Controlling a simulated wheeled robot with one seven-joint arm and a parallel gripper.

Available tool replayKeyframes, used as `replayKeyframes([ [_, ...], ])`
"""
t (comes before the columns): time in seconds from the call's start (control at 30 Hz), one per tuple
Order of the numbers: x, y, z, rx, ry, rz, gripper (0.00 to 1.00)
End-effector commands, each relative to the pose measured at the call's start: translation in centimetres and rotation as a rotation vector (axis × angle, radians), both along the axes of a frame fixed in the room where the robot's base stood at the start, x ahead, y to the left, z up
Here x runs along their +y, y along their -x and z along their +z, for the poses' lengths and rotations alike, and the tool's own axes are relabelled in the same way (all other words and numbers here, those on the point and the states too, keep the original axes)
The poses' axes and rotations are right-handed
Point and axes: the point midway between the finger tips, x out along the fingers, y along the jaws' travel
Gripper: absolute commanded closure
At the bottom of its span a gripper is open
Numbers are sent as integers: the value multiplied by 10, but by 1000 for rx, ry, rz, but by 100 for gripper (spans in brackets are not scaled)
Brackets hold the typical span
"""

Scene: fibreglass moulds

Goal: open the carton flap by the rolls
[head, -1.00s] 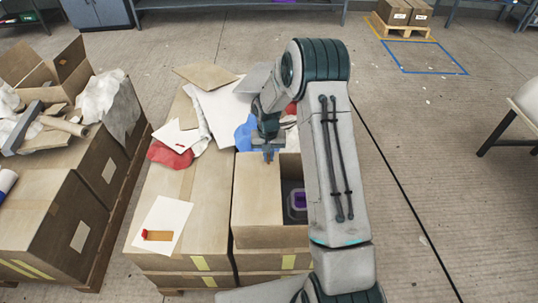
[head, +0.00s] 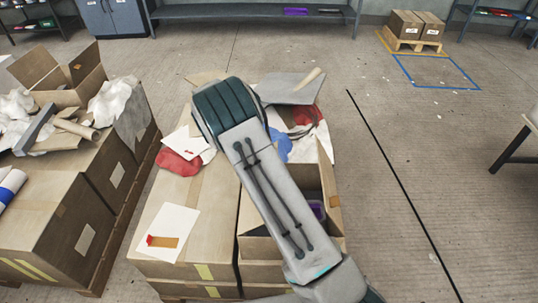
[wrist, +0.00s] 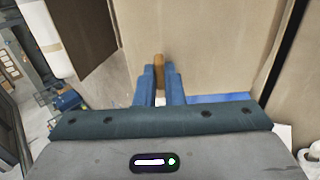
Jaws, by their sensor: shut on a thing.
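In the wrist view, my gripper (wrist: 160,85) has its two blue fingers shut on a narrow orange-brown tab (wrist: 159,66). The tab stands against a tan cardboard panel (wrist: 215,50), which looks like a carton flap. In the head view, my arm hides the gripper and the held tab. An open carton (head: 258,246) stands partly behind my arm; its right flap (head: 328,188) stands up and bears an orange patch. White and blue rolls (head: 9,184) lie at the left edge. A white cylinder (wrist: 50,30) also shows in the wrist view.
A closed carton (head: 170,215) stands left of the open one, with paper and red cloth on it. Another loaded pallet (head: 125,215) is farther left. Sheets and cloths (head: 290,90) lie behind the open carton. The floor (head: 400,170) to the right is mostly clear.

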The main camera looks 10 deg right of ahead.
Motion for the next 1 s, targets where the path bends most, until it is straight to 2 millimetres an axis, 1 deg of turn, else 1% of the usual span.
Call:
replayKeyframes([
  [0.03,7,-1,1,8,39,5,100],
  [0.3,27,-4,10,45,222,2,100],
  [0.63,42,-6,15,43,209,3,100],
  [1.0,46,-6,13,43,205,8,100],
])
